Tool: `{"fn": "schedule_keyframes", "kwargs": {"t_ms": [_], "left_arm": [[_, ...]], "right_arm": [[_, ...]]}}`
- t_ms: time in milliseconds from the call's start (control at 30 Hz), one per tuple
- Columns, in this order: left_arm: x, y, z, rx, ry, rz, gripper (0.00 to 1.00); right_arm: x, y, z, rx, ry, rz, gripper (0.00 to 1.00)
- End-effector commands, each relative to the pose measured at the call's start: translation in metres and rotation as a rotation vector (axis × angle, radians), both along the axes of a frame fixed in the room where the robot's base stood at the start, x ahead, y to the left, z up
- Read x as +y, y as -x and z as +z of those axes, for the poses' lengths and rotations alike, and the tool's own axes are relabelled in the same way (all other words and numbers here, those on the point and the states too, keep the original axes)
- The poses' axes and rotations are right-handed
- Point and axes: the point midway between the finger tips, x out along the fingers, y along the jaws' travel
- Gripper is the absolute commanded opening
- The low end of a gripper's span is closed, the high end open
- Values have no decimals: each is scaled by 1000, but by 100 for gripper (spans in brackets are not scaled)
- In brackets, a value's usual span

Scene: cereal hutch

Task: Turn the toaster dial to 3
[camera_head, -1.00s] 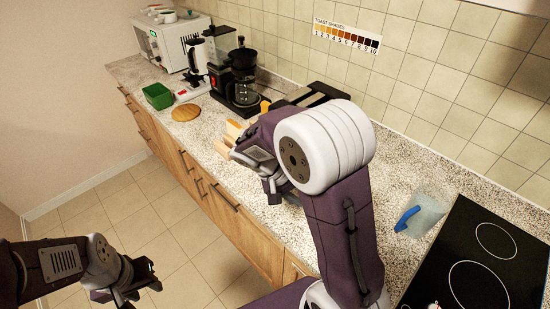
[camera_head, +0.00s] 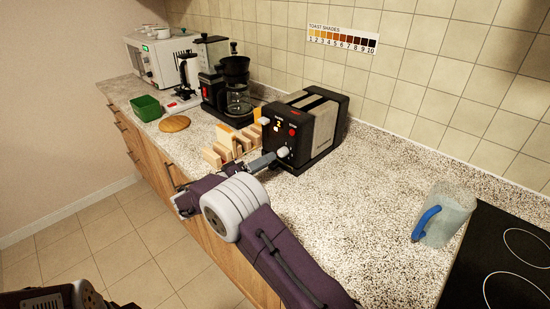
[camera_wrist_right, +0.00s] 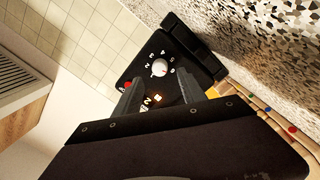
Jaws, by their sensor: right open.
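The black and steel toaster (camera_head: 318,128) stands on the counter near the wall. Its front has a white round dial (camera_head: 284,152), a red button (camera_head: 293,132) and a small lit display (camera_head: 278,125) that seems to read 2. My right gripper (camera_head: 268,161) is at the toaster's front, by the dial. In the right wrist view the open fingers (camera_wrist_right: 173,88) point at the panel, with the white dial (camera_wrist_right: 160,67) just beyond the tips; I see no clear contact. Numbers ring the dial, but its exact setting is too small to tell. Only part of my left arm shows at the lower left.
A wooden rack (camera_head: 228,148) is close left of the right gripper. A coffee maker (camera_head: 235,85), green box (camera_head: 146,107) and round board (camera_head: 174,123) are farther left. A pitcher (camera_head: 445,215) stands by the cooktop (camera_head: 500,260). A toast shade chart (camera_head: 342,39) is on the wall.

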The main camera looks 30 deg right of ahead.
Motion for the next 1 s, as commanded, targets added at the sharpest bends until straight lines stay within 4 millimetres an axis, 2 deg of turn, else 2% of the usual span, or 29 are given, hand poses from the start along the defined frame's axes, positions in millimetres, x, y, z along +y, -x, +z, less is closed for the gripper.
{"fn": "schedule_keyframes", "kwargs": {"t_ms": [100,233,567,733,1000], "left_arm": [[0,0,3,0,0,0,40],[0,0,5,0,0,0,40],[0,0,5,0,0,0,40],[0,0,5,0,0,0,40],[0,0,4,0,0,0,40]], "right_arm": [[-24,-5,1,2,0,-4,48],[-39,-10,0,1,-1,-2,48],[-46,-12,0,2,-1,0,48],[-45,-12,0,2,-1,0,1],[-45,-12,0,17,4,-1,0]]}}
